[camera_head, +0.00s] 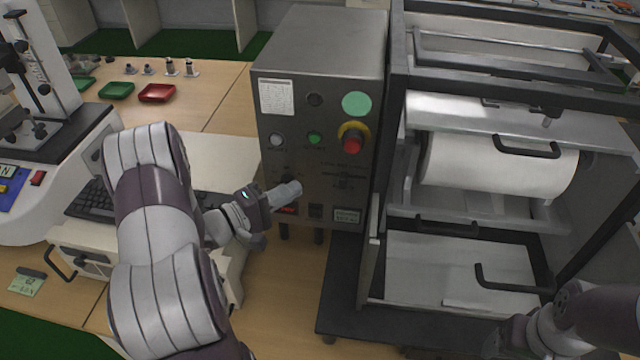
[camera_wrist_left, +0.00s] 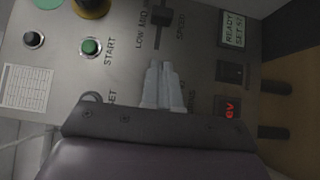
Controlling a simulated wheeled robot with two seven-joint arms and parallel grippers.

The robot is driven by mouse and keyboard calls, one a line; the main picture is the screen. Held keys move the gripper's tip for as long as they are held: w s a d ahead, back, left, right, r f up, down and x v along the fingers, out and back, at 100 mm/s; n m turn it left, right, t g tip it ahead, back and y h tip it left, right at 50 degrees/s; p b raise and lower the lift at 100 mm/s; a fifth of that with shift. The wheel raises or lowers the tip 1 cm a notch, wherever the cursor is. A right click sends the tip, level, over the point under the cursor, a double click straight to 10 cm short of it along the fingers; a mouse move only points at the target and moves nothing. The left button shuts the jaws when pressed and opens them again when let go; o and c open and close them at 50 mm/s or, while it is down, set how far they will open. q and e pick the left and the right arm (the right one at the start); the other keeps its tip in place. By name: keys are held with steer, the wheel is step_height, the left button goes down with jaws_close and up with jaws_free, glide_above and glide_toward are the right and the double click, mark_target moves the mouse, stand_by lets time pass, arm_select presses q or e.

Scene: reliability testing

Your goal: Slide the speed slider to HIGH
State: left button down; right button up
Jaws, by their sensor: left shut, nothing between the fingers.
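The speed slider is on the front of the grey control box. In the left wrist view its dark knob (camera_wrist_left: 161,17) sits in a slot between the printed words LOW, MID and SPEED. The HIGH end is not readable there. In the head view the slider (camera_head: 343,182) is small, right of my left gripper. My left gripper (camera_head: 297,189) is shut and empty in front of the panel. In the left wrist view its pale fingertips (camera_wrist_left: 160,64) point toward the slot, apart from the knob. Whether they touch the panel is unclear.
The panel has a green START button (camera_wrist_left: 90,46), a red emergency stop (camera_head: 352,144), a display (camera_wrist_left: 234,29) and a red-lit switch (camera_wrist_left: 229,108). A framed machine with a white roller (camera_head: 490,165) stands right. A keyboard (camera_head: 90,200) lies left. My right arm shows bottom right.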

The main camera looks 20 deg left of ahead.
mark_target(329, 174)
arm_select(q)
steer(key=x, duration=0.4)
steer(key=shift+s+d+r, duration=0.2)
steer(key=shift+d, duration=0.05)
steer(key=d, duration=0.1)
steer(key=d+p, duration=0.1)
steer(key=d, duration=0.1)
steer(key=shift+w+d, duration=0.2)
steer(key=shift+w, duration=0.15)
arm_select(e)
steer(key=shift+s+d+r, duration=0.1)
steer(key=shift+d+r, duration=0.15)
steer(key=shift+r, duration=0.4)
arm_select(q)
steer(key=shift+d, duration=0.1)
arm_select(e)
steer(key=shift+r, duration=0.15)
